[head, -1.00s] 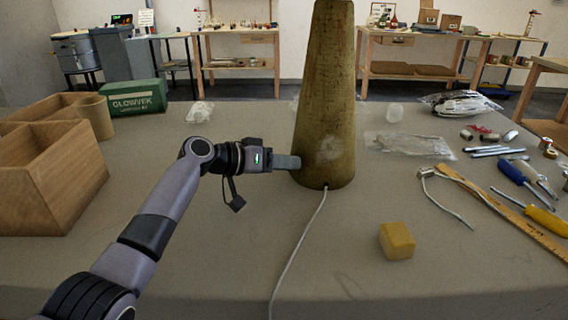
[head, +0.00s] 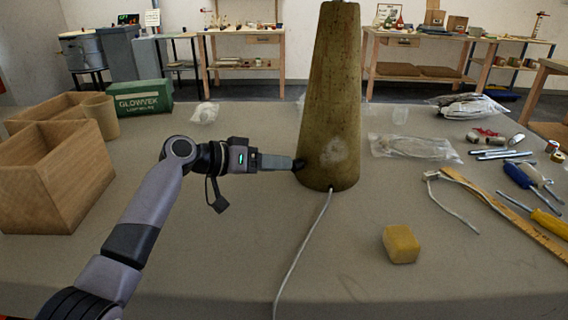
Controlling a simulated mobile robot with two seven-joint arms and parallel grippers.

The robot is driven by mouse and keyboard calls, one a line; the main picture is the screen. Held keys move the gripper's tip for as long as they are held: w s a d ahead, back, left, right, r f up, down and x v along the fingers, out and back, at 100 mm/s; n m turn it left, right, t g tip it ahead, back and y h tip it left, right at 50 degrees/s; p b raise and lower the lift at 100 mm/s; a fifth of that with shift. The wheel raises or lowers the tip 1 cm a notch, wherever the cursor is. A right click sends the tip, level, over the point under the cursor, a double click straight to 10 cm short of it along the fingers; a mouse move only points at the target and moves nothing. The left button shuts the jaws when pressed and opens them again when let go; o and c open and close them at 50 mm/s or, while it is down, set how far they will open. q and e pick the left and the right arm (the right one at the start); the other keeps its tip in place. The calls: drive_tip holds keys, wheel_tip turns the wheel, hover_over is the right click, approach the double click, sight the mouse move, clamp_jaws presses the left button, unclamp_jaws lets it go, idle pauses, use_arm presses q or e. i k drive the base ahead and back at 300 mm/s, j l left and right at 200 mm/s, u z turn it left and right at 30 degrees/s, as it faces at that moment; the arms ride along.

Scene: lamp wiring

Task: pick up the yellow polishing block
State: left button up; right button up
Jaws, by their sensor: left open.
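The yellow polishing block (head: 401,244) lies on the grey table (head: 345,275) at the front, right of the middle, with nothing touching it. My left gripper (head: 297,165) is at the lower left side of the tall tapered lamp body (head: 332,105), well to the left of the block and farther back. It is open, though its fingers show almost edge-on. I cannot tell whether its tips touch the lamp body. My right gripper is not in view.
A white cord (head: 303,245) runs from the lamp's foot to the front edge. A wooden ruler (head: 510,217), screwdrivers (head: 547,223) and a short cable (head: 455,205) lie right of the block. A wooden organizer (head: 55,180) and green box (head: 142,97) stand left.

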sight(401, 245)
drive_tip(key=k, duration=1)
